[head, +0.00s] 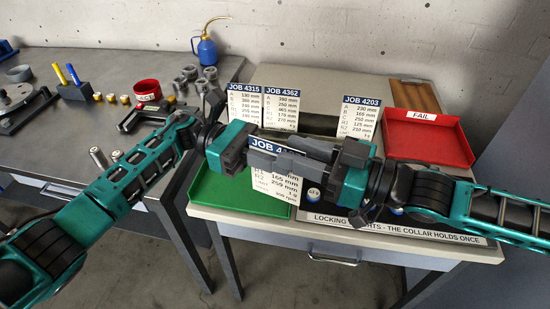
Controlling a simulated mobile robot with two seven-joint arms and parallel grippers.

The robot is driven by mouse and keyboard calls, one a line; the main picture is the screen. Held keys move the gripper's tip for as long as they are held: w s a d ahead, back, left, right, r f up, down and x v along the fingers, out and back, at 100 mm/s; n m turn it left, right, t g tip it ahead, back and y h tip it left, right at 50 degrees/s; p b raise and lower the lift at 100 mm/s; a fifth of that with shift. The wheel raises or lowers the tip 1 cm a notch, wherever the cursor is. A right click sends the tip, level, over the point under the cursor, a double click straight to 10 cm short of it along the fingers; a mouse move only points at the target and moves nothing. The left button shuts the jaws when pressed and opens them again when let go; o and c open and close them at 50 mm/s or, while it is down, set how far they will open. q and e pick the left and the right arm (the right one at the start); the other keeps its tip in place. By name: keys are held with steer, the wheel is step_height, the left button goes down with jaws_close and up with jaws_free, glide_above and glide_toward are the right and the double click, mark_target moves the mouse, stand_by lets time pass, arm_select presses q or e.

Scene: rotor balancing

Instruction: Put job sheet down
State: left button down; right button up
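A white job sheet (277,187) with a blue header reading "JOB 4…" hangs upright between my two grippers, above the green tray (240,198). The dark fingers cover part of its header and upper lines. My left gripper (262,152) reaches in from the left and appears shut on the sheet's upper part. My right gripper (318,155) meets it from the right, its fingers also at the sheet's top edge. The fingers overlap there, so the right one's grip is hard to make out.
Sheets JOB 4315 (243,100), JOB 4362 (281,108) and JOB 4203 (359,117) stand at the back. A red FAIL tray (428,140) is at right. The left bench (120,75) holds a red cup (147,90), metal parts and a blue oil can (206,50).

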steer(key=s+f+m+t+h, duration=0.1)
steer(key=s+f+m+h, duration=0.15)
steer(key=f, duration=0.55)
steer(key=s+f+m+t+h, duration=0.1)
steer(key=s+f+m+t, duration=0.15)
steer(key=f, duration=0.45)
arm_select(q)
steer(key=a+f+n+t+y, duration=0.1)
steer(key=a+n+t+y, duration=1.5)
steer(key=a+n+t, duration=0.5)
steer(key=s+n+t, duration=0.1)
steer(key=n+t, duration=0.1)
steer(key=t, duration=0.3)
steer(key=shift+f, duration=0.25)
arm_select(e)
steer(key=s+d+f+m+h, duration=0.2)
steer(key=d+f+h, duration=0.3)
steer(key=d+f, duration=0.1)
steer(key=s+d+f+m+h, duration=0.2)
steer(key=d+f+m+h, duration=0.1)
steer(key=d+f+h, duration=0.2)
steer(key=shift+s+d+f+g, duration=0.35)
steer(key=shift+d+f+g, duration=0.1)
steer(key=shift+d+f, duration=0.2)
